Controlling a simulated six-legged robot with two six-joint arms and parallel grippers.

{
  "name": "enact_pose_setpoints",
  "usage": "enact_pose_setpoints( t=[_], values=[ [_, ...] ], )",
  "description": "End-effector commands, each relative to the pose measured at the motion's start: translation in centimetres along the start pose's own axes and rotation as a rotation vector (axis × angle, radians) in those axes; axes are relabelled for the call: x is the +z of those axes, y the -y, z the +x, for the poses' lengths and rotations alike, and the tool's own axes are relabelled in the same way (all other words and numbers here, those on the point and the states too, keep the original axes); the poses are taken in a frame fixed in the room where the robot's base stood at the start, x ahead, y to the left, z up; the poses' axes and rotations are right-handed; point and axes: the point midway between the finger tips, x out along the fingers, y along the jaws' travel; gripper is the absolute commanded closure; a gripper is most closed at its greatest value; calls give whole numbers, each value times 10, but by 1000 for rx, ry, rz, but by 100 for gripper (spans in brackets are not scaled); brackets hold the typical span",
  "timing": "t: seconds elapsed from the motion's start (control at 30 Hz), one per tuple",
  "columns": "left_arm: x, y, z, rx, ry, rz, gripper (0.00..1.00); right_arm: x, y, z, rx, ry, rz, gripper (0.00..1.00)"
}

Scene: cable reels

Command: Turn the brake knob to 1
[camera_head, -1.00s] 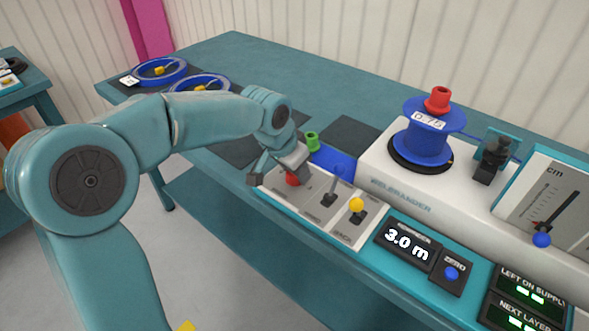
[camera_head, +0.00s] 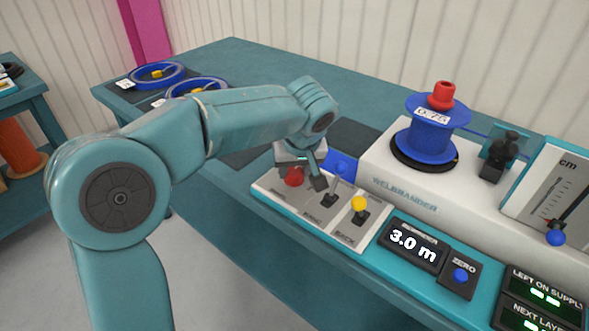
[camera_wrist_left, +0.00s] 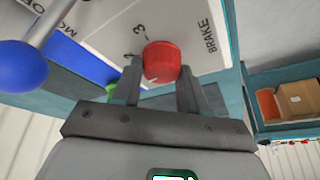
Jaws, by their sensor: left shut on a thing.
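The red brake knob (camera_head: 293,177) sits at the left end of the pale control panel (camera_head: 337,234). In the left wrist view the red knob (camera_wrist_left: 162,62) lies between the two fingers of my left gripper (camera_wrist_left: 160,88), which is shut on it. The word BRAKE and the number 3 show on the panel beside it; another mark by the left finger is partly hidden. A short white line shows on the knob, but I cannot tell which number it points at. In the head view my left gripper (camera_head: 304,172) partly covers the knob. My right gripper is not in view.
A lever with a blue ball (camera_head: 341,167) stands close right of the gripper, then a yellow-topped lever (camera_head: 359,203). A display (camera_head: 413,242) reads 3.0 m. A blue reel (camera_head: 428,135) sits on the white machine behind. Blue cable coils (camera_head: 158,75) lie at the back left.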

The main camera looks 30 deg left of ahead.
Motion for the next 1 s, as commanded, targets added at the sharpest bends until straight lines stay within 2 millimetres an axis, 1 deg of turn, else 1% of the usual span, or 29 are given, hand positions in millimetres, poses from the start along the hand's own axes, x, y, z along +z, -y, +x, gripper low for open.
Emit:
enact_pose_setpoints(
  t=[0.2,0.43,0.7,1.0],
  values=[
    [1,-1,0,-64,9,-147,87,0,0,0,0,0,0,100],
    [1,-1,0,-109,15,-254,87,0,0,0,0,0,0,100],
    [1,-1,1,-131,18,-309,87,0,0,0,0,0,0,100],
    [1,-1,1,-134,19,-316,87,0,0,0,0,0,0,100]
  ],
)
